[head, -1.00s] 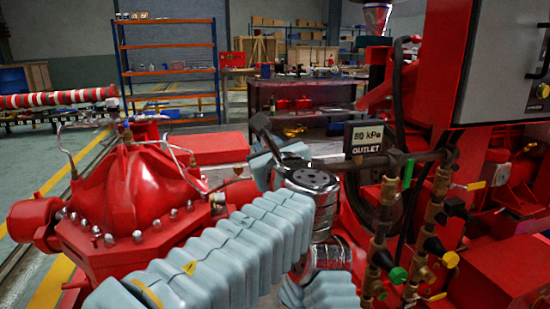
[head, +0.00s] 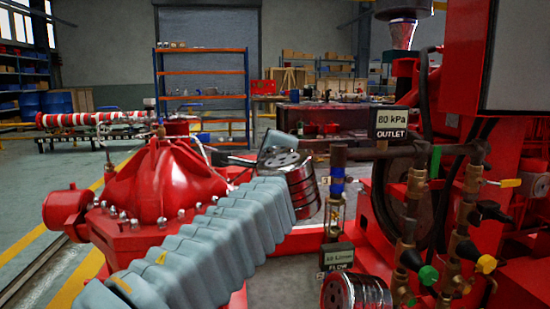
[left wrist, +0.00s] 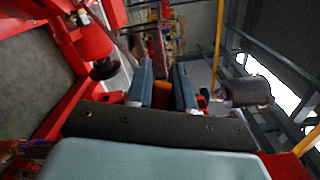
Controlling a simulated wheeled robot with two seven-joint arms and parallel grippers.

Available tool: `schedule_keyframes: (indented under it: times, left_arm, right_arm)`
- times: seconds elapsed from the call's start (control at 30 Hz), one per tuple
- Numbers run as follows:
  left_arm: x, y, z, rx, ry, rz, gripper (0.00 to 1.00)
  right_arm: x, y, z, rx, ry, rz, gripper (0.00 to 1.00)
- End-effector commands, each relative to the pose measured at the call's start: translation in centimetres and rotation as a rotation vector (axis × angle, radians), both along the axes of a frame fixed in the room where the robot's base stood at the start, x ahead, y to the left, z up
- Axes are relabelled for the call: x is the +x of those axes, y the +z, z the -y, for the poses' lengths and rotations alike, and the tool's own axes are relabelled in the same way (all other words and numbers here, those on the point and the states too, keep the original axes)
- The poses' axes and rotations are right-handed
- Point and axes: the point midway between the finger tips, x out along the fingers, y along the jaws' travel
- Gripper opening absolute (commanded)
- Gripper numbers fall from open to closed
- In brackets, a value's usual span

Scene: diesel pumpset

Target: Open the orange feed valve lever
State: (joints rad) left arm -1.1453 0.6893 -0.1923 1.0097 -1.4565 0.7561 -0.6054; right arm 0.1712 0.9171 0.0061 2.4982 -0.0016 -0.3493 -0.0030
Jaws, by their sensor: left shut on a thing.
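My left arm reaches from the lower left of the head view. Its gripper (head: 232,160) is at the arm's far end, beside the red domed pump housing (head: 165,185), partly hidden by my wrist. In the left wrist view the two grey-blue fingers (left wrist: 163,72) are nearly parallel, with an orange piece (left wrist: 178,82) between them, which looks like the feed valve lever. Most of the lever is hidden, so its angle cannot be told. My right gripper is not in view; a chrome joint of my right arm shows at the bottom of the head view.
An outlet sign (head: 391,123) reads 80 kPa. A flow display (head: 337,257) stands below a blue-banded pipe (head: 337,186). Brass valves with a yellow handle (head: 485,263) and a green cap (head: 428,275) stand at right. Open floor lies at far left.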

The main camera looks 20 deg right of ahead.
Motion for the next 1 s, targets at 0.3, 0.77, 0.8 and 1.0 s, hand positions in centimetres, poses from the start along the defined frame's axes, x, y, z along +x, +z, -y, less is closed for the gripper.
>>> schedule_keyframes:
  times: [0.3,0.77,0.8,1.0]
  left_arm:
    - [0.2,-2.2,-0.4,-0.224,0.001,-0.055,0.00]
    - [0.2,-2.9,-0.5,-0.353,0.003,-0.087,0.00]
    - [0.2,-2.9,-0.5,-0.355,0.003,-0.088,0.00]
    - [0.2,-2.9,-0.4,-0.358,0.003,-0.089,0.00]
  right_arm:
    - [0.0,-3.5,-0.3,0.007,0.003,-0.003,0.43]
    - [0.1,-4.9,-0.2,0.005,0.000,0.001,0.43]
    - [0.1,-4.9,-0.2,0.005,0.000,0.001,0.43]
    - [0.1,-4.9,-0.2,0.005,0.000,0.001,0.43]
